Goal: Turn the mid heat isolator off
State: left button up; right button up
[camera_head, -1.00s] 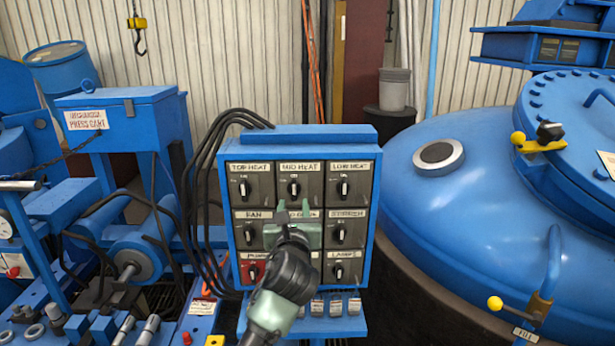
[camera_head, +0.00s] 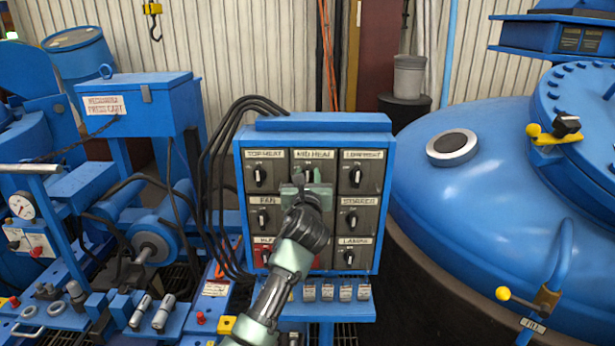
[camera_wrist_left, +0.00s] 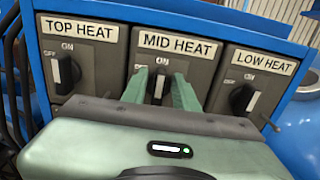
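The mid heat isolator (camera_head: 310,174) is a black rotary knob under the MID HEAT label, top row centre of the blue control box. In the left wrist view the mid heat knob (camera_wrist_left: 160,84) has its white mark upright, toward ON. My left gripper (camera_head: 306,188) reaches up from below in front of it. In the left wrist view its two pale green fingers (camera_wrist_left: 160,92) stand apart, one on each side of the knob. I cannot see clear contact, and the lower knob is partly hidden. My right gripper is not in view.
The top heat knob (camera_head: 259,177) and low heat knob (camera_head: 355,177) sit close on either side. Below are more switches, including the fan knob (camera_head: 263,219). Black cables (camera_head: 213,180) run along the box's left side. A large blue furnace vessel (camera_head: 450,205) stands at right.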

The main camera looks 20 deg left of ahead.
pick_arm(q)
grip_shut()
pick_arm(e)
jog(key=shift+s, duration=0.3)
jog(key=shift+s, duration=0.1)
pick_arm(q)
jog(key=shift+n, duration=0.3)
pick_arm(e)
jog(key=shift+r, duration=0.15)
pick_arm(q)
jog(key=n, duration=0.5)
jog(key=a+f+n, duration=0.1)
jog(key=n, duration=1.1)
jog(key=shift+s+a+f+b, duration=0.15)
jog(key=shift+s+f+b, duration=0.05)
jog(key=shift+f+b, duration=0.15)
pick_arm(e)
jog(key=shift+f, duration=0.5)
pick_arm(q)
jog(key=shift+n, duration=0.3)
jog(key=shift+o, duration=1.8)
grip_release()
